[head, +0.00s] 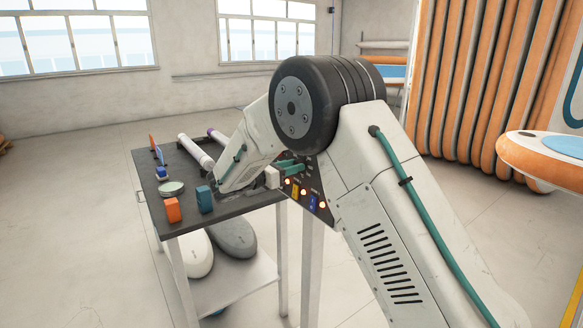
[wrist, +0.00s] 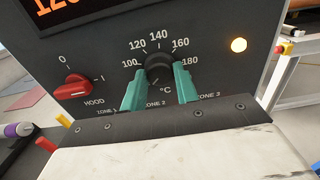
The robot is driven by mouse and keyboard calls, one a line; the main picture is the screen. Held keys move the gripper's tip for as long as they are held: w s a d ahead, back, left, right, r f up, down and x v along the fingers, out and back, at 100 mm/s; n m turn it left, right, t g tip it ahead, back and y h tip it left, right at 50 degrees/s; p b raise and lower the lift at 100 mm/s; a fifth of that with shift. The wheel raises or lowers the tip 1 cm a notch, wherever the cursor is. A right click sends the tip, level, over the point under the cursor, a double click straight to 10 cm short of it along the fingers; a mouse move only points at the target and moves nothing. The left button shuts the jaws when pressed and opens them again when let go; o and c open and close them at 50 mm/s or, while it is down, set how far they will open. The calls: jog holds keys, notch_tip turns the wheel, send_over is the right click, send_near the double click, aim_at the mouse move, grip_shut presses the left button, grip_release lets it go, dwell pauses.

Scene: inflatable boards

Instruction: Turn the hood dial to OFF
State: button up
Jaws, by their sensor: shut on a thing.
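The hood dial (wrist: 73,87) is a red knob on the dark panel at the left of the wrist view, with HOOD below it and marks 0 and 1 around it. It lies nearly level, seemingly toward 1. My gripper (wrist: 160,80) has its teal fingers on either side of the black temperature dial (wrist: 159,67), to the right of the hood dial, and is shut on it. The dial's scale runs from 100 to 180 °C. In the head view my gripper (head: 291,167) is at the panel (head: 318,197), partly hidden by my arm. The hood dial cannot be made out there.
An orange display (wrist: 62,5) is above the dials, and a lit lamp (wrist: 239,45) is to their right. The dark bench (head: 235,202) carries an orange block (head: 172,210), a blue block (head: 204,199), a round dish (head: 171,188) and rolls (head: 195,151).

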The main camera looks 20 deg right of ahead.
jog(key=o, duration=1)
jog(key=v, duration=0.7)
jog(key=shift+s+a, duration=0.15)
jog(key=shift+a, duration=0.2)
